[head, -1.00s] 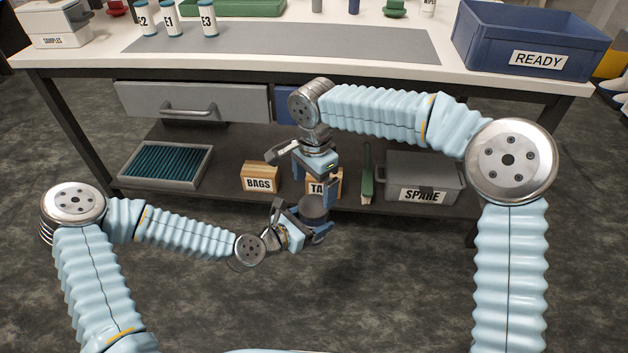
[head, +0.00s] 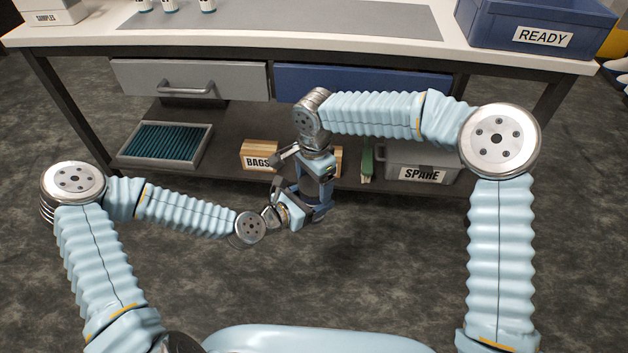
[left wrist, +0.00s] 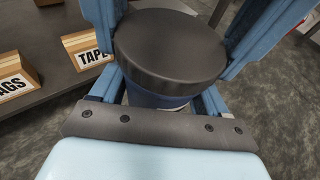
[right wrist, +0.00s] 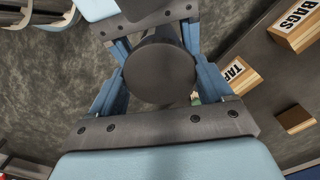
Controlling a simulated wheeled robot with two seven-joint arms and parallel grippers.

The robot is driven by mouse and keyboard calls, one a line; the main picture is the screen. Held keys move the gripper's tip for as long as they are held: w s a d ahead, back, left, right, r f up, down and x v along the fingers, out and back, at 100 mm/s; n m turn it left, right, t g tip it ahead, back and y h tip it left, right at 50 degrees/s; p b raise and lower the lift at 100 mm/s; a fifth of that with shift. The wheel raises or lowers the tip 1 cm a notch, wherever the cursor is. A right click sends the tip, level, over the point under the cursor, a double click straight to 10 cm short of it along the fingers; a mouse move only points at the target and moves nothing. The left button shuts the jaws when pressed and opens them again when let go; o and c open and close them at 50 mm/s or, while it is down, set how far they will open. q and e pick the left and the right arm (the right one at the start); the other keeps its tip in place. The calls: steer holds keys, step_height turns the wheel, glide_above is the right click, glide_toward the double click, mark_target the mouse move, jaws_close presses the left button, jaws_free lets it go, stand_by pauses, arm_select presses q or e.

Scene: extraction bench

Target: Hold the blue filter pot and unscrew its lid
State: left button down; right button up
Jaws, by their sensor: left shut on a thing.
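The blue filter pot (left wrist: 155,99) is upright in my left gripper (head: 312,212), whose fingers are shut on its body below the lid. Its dark grey round lid (left wrist: 170,48) is on top of the pot and also shows in the right wrist view (right wrist: 160,74). My right gripper (head: 316,184) is directly above the pot and points down. Its blue fingers stand on either side of the lid and look open, with no clear grip on it. In the head view the two grippers hide most of the pot.
The pot is held in front of the bench's lower shelf (head: 225,182). On the shelf are a tray with teal ribs (head: 165,146), a BAGS box (head: 259,156), a TAPE box (right wrist: 238,75) and a grey SPARE bin (head: 420,163). Open floor lies below.

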steer(key=c, duration=0.4)
steer(key=n, duration=0.5)
steer(key=shift+d+n, duration=0.1)
steer(key=shift+n, duration=0.2)
steer(key=shift+c, duration=0.2)
steer(key=n, duration=0.4)
steer(key=o, duration=1.1)
steer(key=shift+r, duration=0.1)
